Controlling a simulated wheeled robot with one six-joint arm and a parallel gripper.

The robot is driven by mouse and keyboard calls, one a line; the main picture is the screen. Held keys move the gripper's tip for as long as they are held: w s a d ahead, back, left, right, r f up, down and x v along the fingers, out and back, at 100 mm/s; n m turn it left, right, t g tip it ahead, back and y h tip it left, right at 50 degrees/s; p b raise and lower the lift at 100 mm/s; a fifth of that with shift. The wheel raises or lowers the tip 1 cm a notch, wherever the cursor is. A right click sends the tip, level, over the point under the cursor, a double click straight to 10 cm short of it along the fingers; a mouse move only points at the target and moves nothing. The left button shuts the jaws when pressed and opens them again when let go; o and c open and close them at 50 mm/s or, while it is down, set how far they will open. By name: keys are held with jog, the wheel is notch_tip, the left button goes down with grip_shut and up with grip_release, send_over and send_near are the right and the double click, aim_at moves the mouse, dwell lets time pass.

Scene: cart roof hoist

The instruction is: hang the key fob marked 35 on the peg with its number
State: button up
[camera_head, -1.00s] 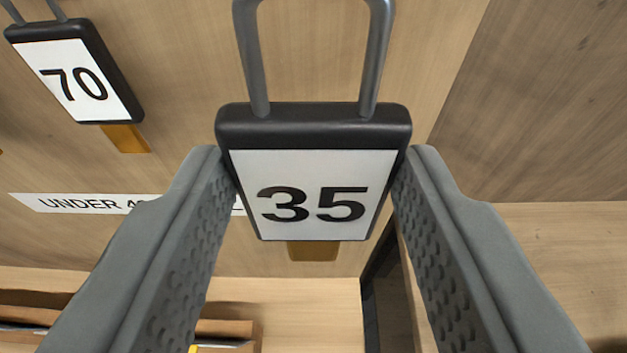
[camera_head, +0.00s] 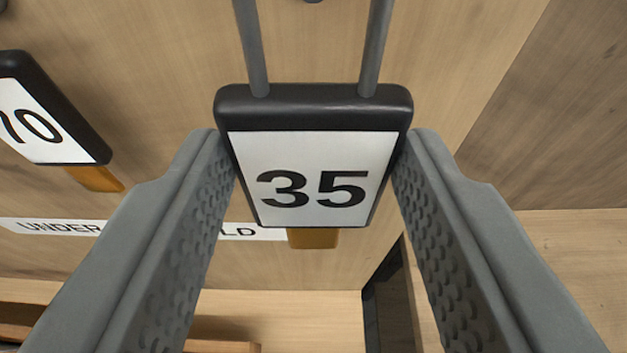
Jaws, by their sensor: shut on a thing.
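The key fob marked 35 (camera_head: 312,180) is a black-framed tag with a white face and a grey wire loop rising from its top. My gripper (camera_head: 314,165) is shut on it, one finger at each side edge, and holds it upright in front of a wooden board. The top of the loop is out of view. A small dark rounded thing (camera_head: 313,1) shows at the top edge, between the loop's wires; I cannot tell whether it is a peg. No peg number for 35 can be read. A brown tab (camera_head: 313,238) shows below the fob.
Another fob (camera_head: 45,115), its number partly cut off, hangs at the left with a brown tab under it. A white label strip (camera_head: 60,227) runs across the board, partly hidden by my gripper. A wooden side wall (camera_head: 560,120) stands at the right, and a dark upright edge (camera_head: 385,305) is below.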

jog(key=shift+r+x, duration=0.15)
jog(key=shift+x, duration=0.55)
jog(key=shift+r+x, duration=0.15)
jog(key=shift+x, duration=0.55)
jog(key=shift+w+f, duration=0.2)
jog(key=shift+w, duration=0.4)
jog(key=o, duration=1.1)
